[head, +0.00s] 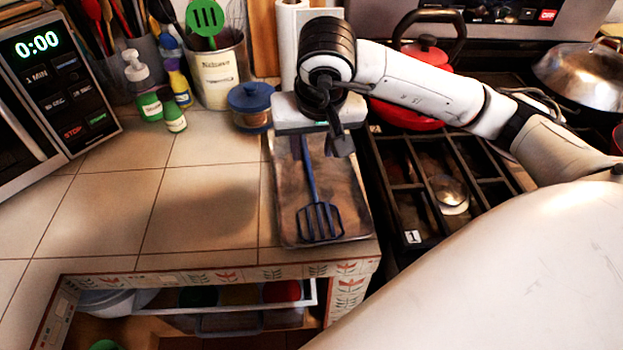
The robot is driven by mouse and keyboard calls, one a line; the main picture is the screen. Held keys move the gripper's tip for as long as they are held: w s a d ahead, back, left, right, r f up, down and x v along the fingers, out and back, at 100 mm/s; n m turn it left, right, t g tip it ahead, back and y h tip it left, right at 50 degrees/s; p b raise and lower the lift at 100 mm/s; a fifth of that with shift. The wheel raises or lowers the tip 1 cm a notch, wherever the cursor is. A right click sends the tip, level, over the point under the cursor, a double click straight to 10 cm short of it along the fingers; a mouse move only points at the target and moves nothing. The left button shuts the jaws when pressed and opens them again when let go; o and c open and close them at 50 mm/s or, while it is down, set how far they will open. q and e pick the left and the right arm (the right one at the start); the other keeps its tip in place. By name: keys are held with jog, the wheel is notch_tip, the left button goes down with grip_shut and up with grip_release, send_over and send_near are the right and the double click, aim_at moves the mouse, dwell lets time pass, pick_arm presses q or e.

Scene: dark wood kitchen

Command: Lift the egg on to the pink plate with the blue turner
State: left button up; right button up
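The blue turner (320,221) lies on a flat metal tray (348,205) at the counter's right edge. Its slotted head points toward me and its handle runs back under my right gripper (338,142). My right gripper hangs over the back of the tray, its dark fingers pointing down near the handle. Its body hides the handle's far end, and I cannot tell whether the fingers are apart or touch anything. I cannot make out an egg or a pink plate. My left gripper is out of view.
The stove (412,237) with dark grates adjoins the tray on the right. A red pot (408,115) stands behind my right arm. A blue-lidded jar (250,105), small bottles (174,115) and a utensil crock (216,75) stand behind. The tiled counter (190,205) left of the tray is clear.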

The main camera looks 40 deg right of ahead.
aim_at(308, 162)
jog(key=x, duration=0.4)
jog(key=shift+w+a, duration=0.1)
jog(key=shift+a, duration=0.15)
grip_shut()
jog(key=shift+r, duration=0.1)
notch_tip(308, 162, up, 10)
dwell(0.4)
